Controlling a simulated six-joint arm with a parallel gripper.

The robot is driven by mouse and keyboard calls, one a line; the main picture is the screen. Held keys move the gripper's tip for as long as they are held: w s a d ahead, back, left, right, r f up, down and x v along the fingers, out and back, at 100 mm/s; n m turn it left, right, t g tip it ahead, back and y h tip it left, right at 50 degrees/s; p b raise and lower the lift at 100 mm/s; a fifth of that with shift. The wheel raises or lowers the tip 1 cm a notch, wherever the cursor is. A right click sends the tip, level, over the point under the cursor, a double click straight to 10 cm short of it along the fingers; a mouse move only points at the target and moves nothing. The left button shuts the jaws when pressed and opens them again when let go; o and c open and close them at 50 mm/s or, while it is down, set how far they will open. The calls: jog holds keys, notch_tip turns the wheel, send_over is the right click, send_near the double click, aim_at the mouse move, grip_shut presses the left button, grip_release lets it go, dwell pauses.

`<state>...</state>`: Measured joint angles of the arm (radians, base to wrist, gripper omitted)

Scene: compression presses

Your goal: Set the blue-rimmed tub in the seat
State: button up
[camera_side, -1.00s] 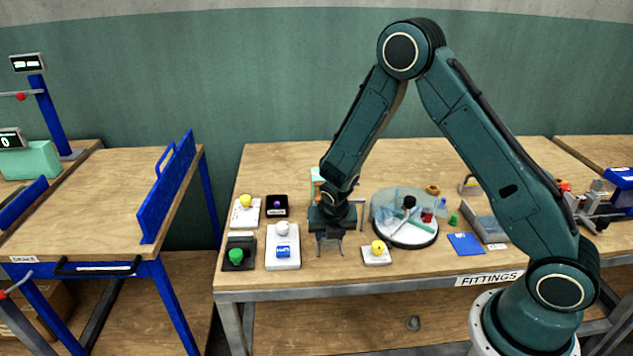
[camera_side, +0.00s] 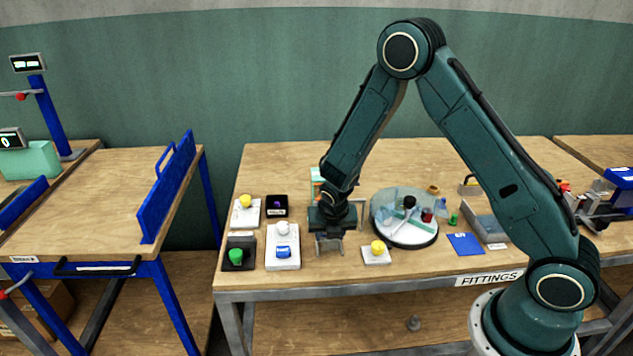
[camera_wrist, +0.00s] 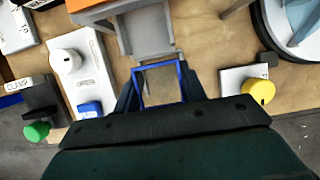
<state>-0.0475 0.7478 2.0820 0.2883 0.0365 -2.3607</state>
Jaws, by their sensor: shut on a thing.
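The blue-rimmed tub (camera_wrist: 160,84) shows in the wrist view as a square blue rim around a see-through middle. My gripper (camera_wrist: 158,92) is shut on it, with a dark finger at its left and right sides. In the side view my gripper (camera_side: 329,241) points down at the front middle of the bench, and the tub cannot be made out there. A grey tray-like part (camera_wrist: 147,32) lies just beyond the tub, below an orange-edged fixture (camera_wrist: 95,8). I cannot tell whether this grey part is the seat. The fixture is mostly hidden behind my arm in the side view.
A white box with a white knob and blue button (camera_side: 283,246) stands left of my gripper. A green-knobbed clamp box (camera_side: 238,254) is farther left. A yellow-knobbed block (camera_side: 376,253) stands close on the right, before a round turntable (camera_side: 404,232) carrying several items.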

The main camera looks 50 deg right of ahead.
jog(key=shift+f, duration=0.7)
dwell(1.0)
jog(key=o, duration=1)
jog(key=shift+r, duration=0.15)
jog(key=v, duration=1.3)
jog(key=shift+s+a+r, duration=0.15)
jog(key=shift+r, duration=0.05)
